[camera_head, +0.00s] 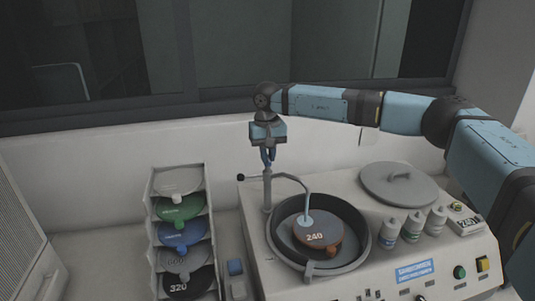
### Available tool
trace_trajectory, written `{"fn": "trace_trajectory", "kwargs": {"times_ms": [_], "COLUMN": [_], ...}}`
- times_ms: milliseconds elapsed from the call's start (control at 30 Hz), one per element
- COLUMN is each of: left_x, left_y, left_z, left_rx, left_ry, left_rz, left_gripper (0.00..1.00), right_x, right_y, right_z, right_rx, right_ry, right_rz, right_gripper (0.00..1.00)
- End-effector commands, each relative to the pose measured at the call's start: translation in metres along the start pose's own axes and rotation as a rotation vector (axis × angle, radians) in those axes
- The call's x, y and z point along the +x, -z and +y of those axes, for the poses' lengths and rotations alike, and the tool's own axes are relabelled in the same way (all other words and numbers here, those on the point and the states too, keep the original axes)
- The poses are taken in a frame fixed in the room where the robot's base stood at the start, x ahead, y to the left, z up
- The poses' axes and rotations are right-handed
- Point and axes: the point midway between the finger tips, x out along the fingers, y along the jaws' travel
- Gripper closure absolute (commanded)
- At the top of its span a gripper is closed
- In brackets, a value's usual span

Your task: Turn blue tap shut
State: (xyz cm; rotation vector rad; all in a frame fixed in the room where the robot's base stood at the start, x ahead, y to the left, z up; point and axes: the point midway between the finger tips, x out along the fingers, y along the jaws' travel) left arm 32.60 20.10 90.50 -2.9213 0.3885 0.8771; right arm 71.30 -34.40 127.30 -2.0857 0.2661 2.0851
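My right arm comes in from the right, and its gripper (268,157) points down at the top of the grey water post (267,192) on the press. The fingers look close together around or just above the post's top. I cannot tell whether they touch it or grip anything. I cannot make out the blue tap apart from the bluish fingers; it may be hidden by them. A curved spout (296,181) runs from the post to the grinding bowl (361,228). My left gripper is not in view.
In the bowl lies a brown disc marked 240 (318,237). A round lid (398,183), several bottles (412,226) and buttons (459,272) are to the right. A rack (152,222) of coloured discs stands left, with a small blue block (235,267) beside the press.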

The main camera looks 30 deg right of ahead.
Motion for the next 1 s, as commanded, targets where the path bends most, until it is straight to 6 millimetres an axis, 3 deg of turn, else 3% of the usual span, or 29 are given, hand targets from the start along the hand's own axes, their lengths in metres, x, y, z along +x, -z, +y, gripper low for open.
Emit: {"fn": "trace_trajectory", "kwargs": {"times_ms": [467,1000], "left_x": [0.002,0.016], "left_y": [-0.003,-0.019], "left_z": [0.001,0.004], "left_rx": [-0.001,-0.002], "left_ry": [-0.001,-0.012], "left_rz": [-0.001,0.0], "left_gripper": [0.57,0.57], "right_x": [0.001,0.002], "right_y": [0.0,0.0], "right_z": [0.0,0.0], "right_rx": [0.05,0.479], "right_ry": [0.0,0.001], "right_rz": [0.001,0.0], "right_gripper": [1.0,1.0]}}
